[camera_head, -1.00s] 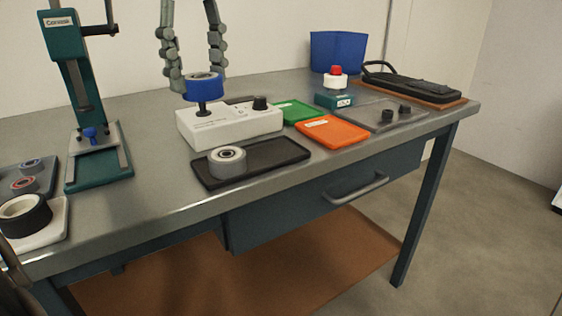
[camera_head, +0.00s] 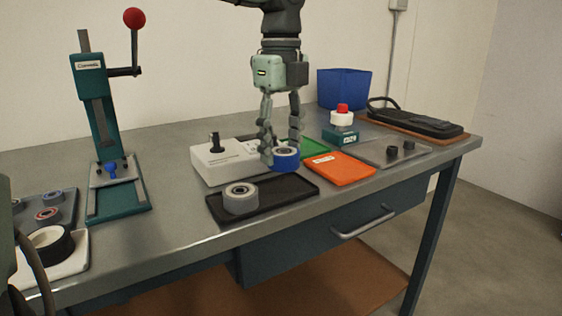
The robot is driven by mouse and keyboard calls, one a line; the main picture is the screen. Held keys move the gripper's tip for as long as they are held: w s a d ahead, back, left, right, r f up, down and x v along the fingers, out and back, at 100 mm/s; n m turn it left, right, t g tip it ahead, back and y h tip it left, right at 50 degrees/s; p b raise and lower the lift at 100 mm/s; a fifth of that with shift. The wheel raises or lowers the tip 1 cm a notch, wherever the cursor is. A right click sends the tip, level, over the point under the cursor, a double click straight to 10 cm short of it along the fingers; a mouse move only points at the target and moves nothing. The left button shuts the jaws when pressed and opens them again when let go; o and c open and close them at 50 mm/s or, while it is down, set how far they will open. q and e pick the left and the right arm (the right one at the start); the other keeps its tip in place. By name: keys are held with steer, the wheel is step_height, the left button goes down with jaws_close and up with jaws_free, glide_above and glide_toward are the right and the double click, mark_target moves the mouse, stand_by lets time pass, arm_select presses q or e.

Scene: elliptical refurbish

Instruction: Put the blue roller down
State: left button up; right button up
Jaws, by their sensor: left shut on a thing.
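My left gripper (camera_head: 281,158) points down and is shut on the blue roller (camera_head: 286,159), which has a grey inner ring. The roller is at the right end of the white test device (camera_head: 228,165), near the left part of the green tray (camera_head: 316,148). I cannot tell whether it touches a surface. The device's black peg (camera_head: 214,142) is bare. My right gripper is not in view.
A black tray (camera_head: 285,191) with a grey roller (camera_head: 240,198) lies in front. A green press (camera_head: 105,130) stands left.

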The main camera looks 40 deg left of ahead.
arm_select(q)
step_height(320, 180, down, 3)
steer(key=shift+f, duration=0.4)
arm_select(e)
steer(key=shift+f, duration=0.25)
arm_select(q)
steer(key=shift+f, duration=0.1)
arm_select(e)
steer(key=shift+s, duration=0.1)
arm_select(q)
steer(key=o, duration=1.2)
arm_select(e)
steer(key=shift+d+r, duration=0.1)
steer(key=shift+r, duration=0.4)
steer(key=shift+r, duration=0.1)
